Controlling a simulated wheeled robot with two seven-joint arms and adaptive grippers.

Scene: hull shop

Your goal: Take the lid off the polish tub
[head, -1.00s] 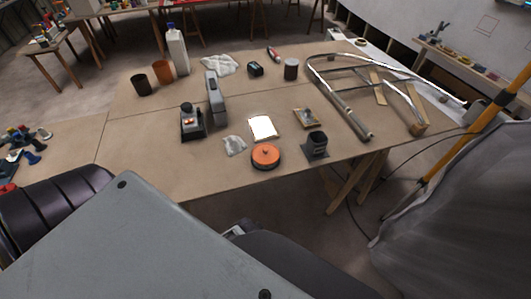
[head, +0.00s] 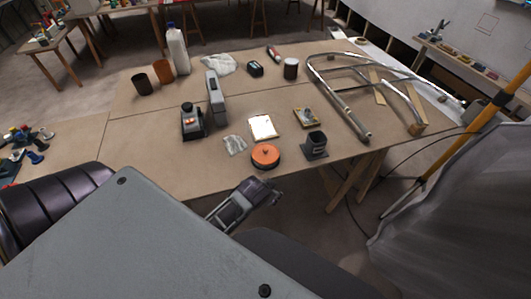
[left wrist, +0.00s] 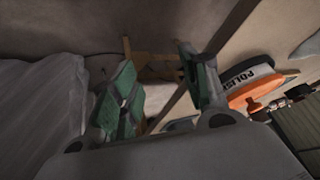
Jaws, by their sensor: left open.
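The polish tub (head: 265,164) stands near the front edge of the brown table, with its round orange lid (head: 265,154) and small knob on top. In the left wrist view the tub's dark label (left wrist: 247,75) reads POLISH, and the orange lid (left wrist: 257,90) shows at the right, outside the fingers. My left gripper (head: 264,189) is open and empty, just in front of the table edge, short of the tub and not touching it. Its green finger pads stand apart in the left wrist view (left wrist: 155,68). My right gripper is not in view.
A grey device (head: 191,122) stands farther left. A metal tube frame (head: 345,105) fills the right side. The table's front left is clear.

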